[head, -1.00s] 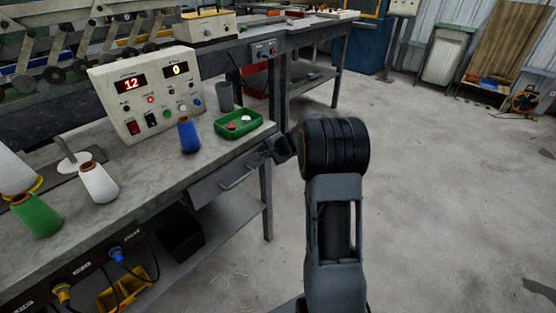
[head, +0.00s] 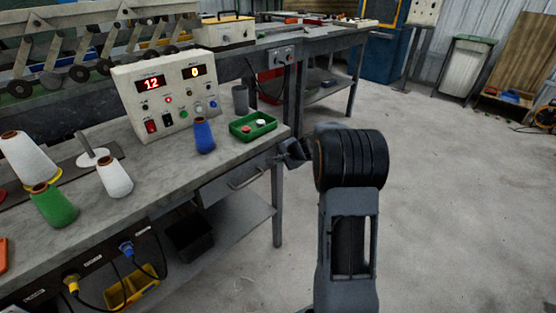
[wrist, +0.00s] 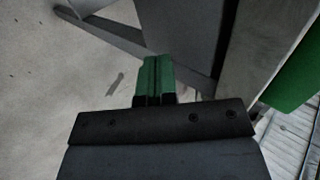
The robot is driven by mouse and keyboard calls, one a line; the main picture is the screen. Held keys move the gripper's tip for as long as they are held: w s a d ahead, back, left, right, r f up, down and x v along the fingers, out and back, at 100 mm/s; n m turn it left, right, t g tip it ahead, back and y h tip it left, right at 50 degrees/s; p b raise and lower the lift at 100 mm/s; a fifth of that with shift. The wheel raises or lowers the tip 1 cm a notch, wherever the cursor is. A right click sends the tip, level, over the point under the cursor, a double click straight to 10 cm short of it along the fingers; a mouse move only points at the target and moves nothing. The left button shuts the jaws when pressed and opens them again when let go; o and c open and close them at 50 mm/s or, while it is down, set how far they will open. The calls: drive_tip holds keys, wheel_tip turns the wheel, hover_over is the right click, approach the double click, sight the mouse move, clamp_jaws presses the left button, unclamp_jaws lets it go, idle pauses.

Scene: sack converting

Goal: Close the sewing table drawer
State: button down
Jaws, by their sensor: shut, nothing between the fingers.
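The sewing table's drawer (head: 222,190) is a grey front with a bar handle (head: 246,179), under the near edge of the worktop. Its front shows at a slant, and I cannot tell how far out it stands. My gripper (head: 281,158) is at the right end of the drawer, just below the table corner, partly hidden by my own wrist. In the wrist view its green fingers (wrist: 154,66) are together and empty. They point toward a grey panel (wrist: 182,32) that I cannot name surely. Contact cannot be told.
On the sewing table (head: 165,172) stand a control box (head: 190,110), a green tray (head: 238,131), a blue cone (head: 203,137) and other thread cones. A table leg (head: 277,210) stands below my gripper. The floor (head: 440,190) at right is open.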

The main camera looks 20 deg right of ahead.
drive_tip(key=s+d+f+p+v, duration=0.1)
drive_tip(key=p+v, duration=0.1)
drive_tip(key=v, duration=1)
drive_tip(key=s+a+f+n+g, duration=0.1)
drive_tip(key=s+f+g, duration=0.1)
drive_tip(key=s+f, duration=0.15)
drive_tip(key=s+a+r+n+g+h+p, duration=0.1)
drive_tip(key=s+a+r+n+p, duration=0.5)
drive_tip(key=r+p, duration=0.5)
drive_tip(key=s+a+r+n+g+h+p, duration=0.2)
drive_tip(key=s+a+r+n+p, duration=0.4)
drive_tip(key=s+a+r+p, duration=0.5)
wheel_tip(320, 180, up, 4)
drive_tip(key=shift+s+r+n, duration=0.1)
drive_tip(key=shift+s+n, duration=0.2)
drive_tip(key=shift+s, duration=0.35)
